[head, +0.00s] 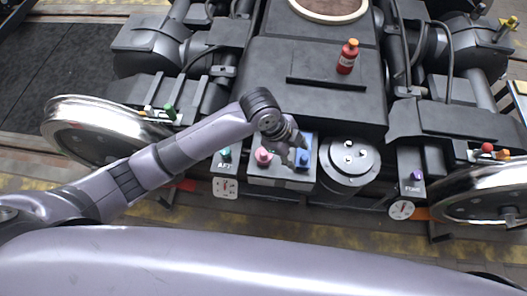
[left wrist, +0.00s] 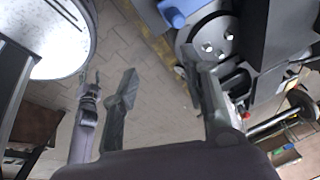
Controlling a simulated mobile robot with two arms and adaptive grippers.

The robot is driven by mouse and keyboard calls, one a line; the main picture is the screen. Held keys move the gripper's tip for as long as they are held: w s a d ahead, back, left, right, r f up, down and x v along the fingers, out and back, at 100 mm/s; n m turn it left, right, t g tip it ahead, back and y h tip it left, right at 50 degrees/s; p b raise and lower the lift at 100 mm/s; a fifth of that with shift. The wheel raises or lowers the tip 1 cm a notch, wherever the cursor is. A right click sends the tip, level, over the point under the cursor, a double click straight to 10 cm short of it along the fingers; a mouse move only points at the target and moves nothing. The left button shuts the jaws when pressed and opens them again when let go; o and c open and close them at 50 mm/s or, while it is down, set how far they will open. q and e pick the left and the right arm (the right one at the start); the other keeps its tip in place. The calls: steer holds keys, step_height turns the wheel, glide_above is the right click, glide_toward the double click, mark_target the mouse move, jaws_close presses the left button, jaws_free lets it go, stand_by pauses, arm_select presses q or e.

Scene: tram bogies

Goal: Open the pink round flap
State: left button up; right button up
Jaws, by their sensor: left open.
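What looks like my right gripper (left wrist: 90,80) is small there.
A round grey cover with bolts (head: 349,160) stands right of the box. A green knob (head: 225,153) is to its left. A red bottle (head: 347,57) stands on the bogie behind. Shiny wheels (head: 100,128) flank both sides.

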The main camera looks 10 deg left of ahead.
arm_select(q)
steer(key=w+a+r+m+y, duration=0.2)
steer(key=w+a+m, duration=0.1)
steer(key=m, duration=0.1)
step_height(320, 180, up, 2)
steer(key=m+g+y, duration=0.1)
steer(key=m+y, duration=0.1)
steer(key=m, duration=0.2)
glide_above(264, 152)
step_height(264, 152, down, 17)
steer(key=shift+r, duration=0.1)
arm_select(e)
steer(key=shift+s+a+f, duration=0.1)
steer(key=shift+a+f, duration=0.15)
steer(key=shift+a, duration=0.1)
arm_select(q)
jaws_close()
arm_select(e)
steer(key=shift+a, duration=0.2)
